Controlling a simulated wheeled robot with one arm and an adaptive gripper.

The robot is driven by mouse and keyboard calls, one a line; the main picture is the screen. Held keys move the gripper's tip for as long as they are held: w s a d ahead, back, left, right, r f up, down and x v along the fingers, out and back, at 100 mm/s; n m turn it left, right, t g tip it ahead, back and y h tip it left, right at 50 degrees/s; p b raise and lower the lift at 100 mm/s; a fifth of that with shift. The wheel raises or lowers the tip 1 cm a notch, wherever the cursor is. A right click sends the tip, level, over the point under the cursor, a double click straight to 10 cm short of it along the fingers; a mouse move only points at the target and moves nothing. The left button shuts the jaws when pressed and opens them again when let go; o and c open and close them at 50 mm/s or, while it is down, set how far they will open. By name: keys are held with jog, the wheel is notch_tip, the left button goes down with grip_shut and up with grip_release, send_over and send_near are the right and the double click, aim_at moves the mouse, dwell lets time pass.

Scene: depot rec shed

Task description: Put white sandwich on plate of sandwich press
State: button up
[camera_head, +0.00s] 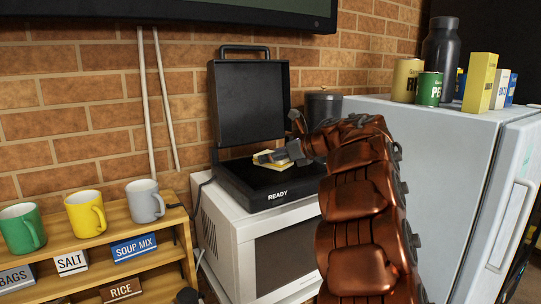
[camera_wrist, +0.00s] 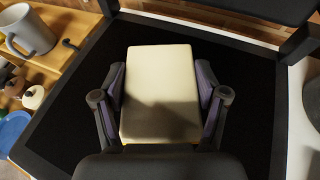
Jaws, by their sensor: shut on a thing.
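The white sandwich (camera_wrist: 160,92) is a pale, cream-coloured block between the two fingers of my gripper (camera_wrist: 160,103) in the wrist view. The fingers are shut on its sides. In the head view the sandwich (camera_head: 272,161) shows small at the tip of my gripper (camera_head: 275,157). It is over the black plate (camera_wrist: 75,112) of the sandwich press, inside the plate's edges. I cannot tell whether it touches the plate. The sandwich press (camera_head: 279,195) is black, marked READY, with its lid (camera_head: 248,102) standing open at the back.
The press stands on a white microwave (camera_head: 236,240). A dark canister (camera_head: 322,109) is behind my gripper and a white fridge (camera_head: 430,160) is at right. A wooden shelf (camera_head: 165,215) at left holds green (camera_head: 22,228), yellow (camera_head: 87,213) and grey (camera_head: 146,201) mugs.

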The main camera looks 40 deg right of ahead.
jog(key=shift+f, duration=0.2)
jog(key=o, duration=0.9)
jog(key=shift+c, duration=0.2)
jog(key=shift+r, duration=0.2)
jog(key=b+v, duration=0.3)
jog(key=v, duration=0.7)
jog(key=shift+s+d, duration=0.1)
jog(key=shift+s, duration=0.15)
jog(key=shift+b+v, duration=0.35)
jog(key=shift+v, duration=0.4)
